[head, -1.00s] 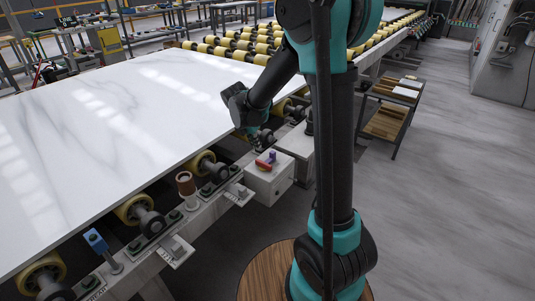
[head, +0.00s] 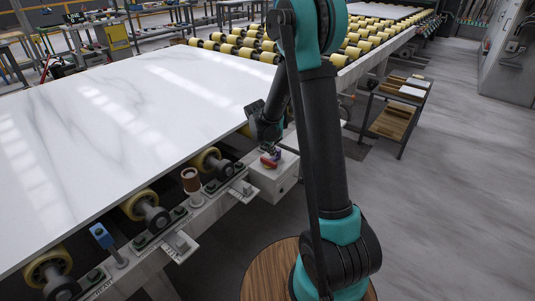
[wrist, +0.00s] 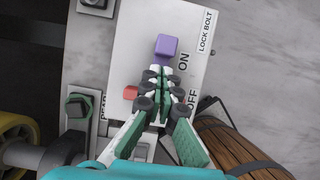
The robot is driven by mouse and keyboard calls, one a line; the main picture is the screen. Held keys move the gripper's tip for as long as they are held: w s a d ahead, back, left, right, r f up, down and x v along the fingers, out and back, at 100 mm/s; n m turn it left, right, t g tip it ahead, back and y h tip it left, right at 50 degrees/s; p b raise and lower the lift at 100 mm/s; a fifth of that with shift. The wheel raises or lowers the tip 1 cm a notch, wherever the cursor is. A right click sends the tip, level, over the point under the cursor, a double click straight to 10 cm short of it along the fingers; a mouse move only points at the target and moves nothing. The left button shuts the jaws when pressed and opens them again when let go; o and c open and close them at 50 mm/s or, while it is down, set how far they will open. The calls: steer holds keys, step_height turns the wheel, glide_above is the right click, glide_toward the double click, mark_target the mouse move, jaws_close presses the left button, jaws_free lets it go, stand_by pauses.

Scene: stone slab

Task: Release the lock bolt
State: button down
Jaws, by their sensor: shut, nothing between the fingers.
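The lock bolt control sits on a white box (head: 275,180) at the slab table's edge. Its plate (wrist: 190,22) reads LOCK BOLT, with ON toward the top and OFF lower down. A purple block-shaped knob (wrist: 166,46) is near the ON end, and a red part (wrist: 131,92) shows at the left of the fingers. My gripper (wrist: 161,75) is shut and empty over the plate, its tips just below the purple knob in the wrist view. Whether they touch it cannot be told. The fingers hide the plate's middle. In the head view the gripper (head: 270,144) is above the box.
A large white marble slab (head: 130,110) lies on yellow rollers (head: 205,160) left of the box. A brown cylinder (head: 191,180) and a blue-topped post (head: 102,236) stand along the rail. A small shelf cart (head: 395,120) is behind at right. Open floor lies to the right.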

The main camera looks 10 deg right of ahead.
steer(key=shift+w+d, duration=0.3)
steer(key=shift+d, duration=0.05)
steer(key=shift+w+d, duration=1.6)
steer(key=shift+w, duration=0.05)
